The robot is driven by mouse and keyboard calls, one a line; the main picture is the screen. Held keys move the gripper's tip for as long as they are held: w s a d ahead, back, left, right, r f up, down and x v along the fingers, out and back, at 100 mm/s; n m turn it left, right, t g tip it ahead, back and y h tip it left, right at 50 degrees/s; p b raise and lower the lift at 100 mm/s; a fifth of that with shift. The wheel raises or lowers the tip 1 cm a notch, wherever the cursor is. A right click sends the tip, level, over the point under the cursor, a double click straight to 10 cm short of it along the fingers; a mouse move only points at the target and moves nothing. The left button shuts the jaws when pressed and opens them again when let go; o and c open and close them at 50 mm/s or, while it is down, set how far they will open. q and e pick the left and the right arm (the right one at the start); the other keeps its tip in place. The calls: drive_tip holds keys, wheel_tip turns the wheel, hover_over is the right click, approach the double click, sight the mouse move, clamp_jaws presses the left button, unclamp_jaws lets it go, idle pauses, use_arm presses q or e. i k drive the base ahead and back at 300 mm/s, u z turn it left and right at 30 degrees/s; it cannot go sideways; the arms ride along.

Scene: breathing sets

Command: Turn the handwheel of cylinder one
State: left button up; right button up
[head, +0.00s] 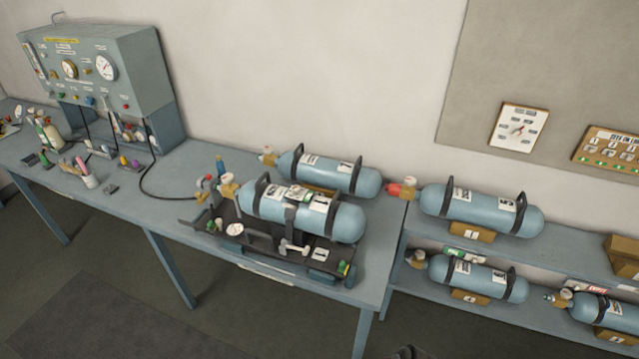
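Several blue-grey cylinders with brass valves lie on their sides. One cylinder (340,222) is on a dark set frame (262,245) at the front of the bench, its valve (227,187) pointing left. Another cylinder (345,176) lies behind it, with its valve (268,156) also at the left. A cylinder (520,219) on the upper right shelf has a red part on its valve (402,190). The labels are too small to tell which is cylinder one. Neither gripper can be made out.
A grey gauge panel (140,75) stands on the bench's left, with a black hose (150,192) running towards the set. Small tools and a cup (90,181) lie near it. More cylinders (478,281) lie on the lower shelf. A small dark shape (406,352) shows at the bottom edge.

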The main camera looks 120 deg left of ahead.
sight(228, 178)
drive_tip(key=u, duration=0.05)
drive_tip(key=i, duration=0.35)
drive_tip(key=u, duration=4.75)
